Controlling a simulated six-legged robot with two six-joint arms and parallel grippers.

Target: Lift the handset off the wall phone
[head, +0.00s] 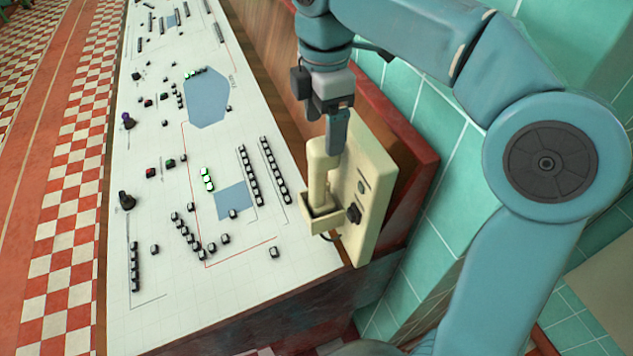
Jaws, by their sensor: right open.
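The cream wall phone (376,188) is fixed at the right end of the console, against a dark red wooden panel. Its cream handset (318,182) stands upright, with its lower end in a box-like cradle (325,223) on the phone's front. My right gripper (337,140) comes down from above and is open at the top of the handset. Its near finger covers part of the handset's upper end, and the other finger is mostly hidden. I cannot tell whether the fingers touch the handset. My left gripper is not in view.
A long white control console (225,250) with several black buttons, lit green keys and small levers lies left of the phone. The red wooden panel (415,140) and teal tiled wall (440,190) stand close on the right. A red-and-white checkered floor (60,240) is at far left.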

